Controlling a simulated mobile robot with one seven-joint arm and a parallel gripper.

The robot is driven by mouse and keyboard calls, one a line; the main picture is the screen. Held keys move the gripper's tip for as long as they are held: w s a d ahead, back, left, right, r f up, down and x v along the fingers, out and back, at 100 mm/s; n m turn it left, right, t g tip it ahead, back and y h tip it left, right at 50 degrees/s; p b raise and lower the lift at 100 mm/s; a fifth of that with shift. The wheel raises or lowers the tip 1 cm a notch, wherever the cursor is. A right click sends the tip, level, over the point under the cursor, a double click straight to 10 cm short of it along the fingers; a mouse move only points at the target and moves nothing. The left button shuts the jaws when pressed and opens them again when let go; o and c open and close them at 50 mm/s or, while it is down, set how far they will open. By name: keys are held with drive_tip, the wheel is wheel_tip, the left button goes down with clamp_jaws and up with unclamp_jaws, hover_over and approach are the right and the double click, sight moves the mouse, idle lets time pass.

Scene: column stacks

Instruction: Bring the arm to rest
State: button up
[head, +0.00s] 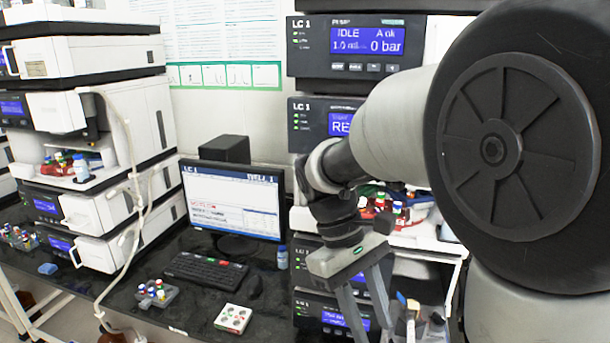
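My arm fills the right side of the head view and reaches left and down. My gripper (372,322) hangs below the grey wrist, in front of the right LC 1 stack. Its two long fingers point down and stand apart, with nothing seen between them. The fingertips are at or past the bottom edge of the picture.
The right LC 1 stack (305,46) stands close behind my arm, with a vial tray (378,205) partly hidden. The dark bench holds a monitor (233,203), keyboard (205,272), vial rack (158,294) and white block (233,318). Another stack (118,45) with a looping tube stands left.

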drive_tip(key=s+d+r+m+t+y+p, duration=0.1)
drive_tip(key=s+d+r+m+t+y, duration=0.2)
drive_tip(key=s+r+m+t, duration=0.4)
drive_tip(key=shift+d+r+t+y, duration=0.25)
drive_tip(key=shift+r+t+y, duration=0.2)
drive_tip(key=shift+t, duration=0.55)
drive_tip(key=shift+s, duration=0.1)
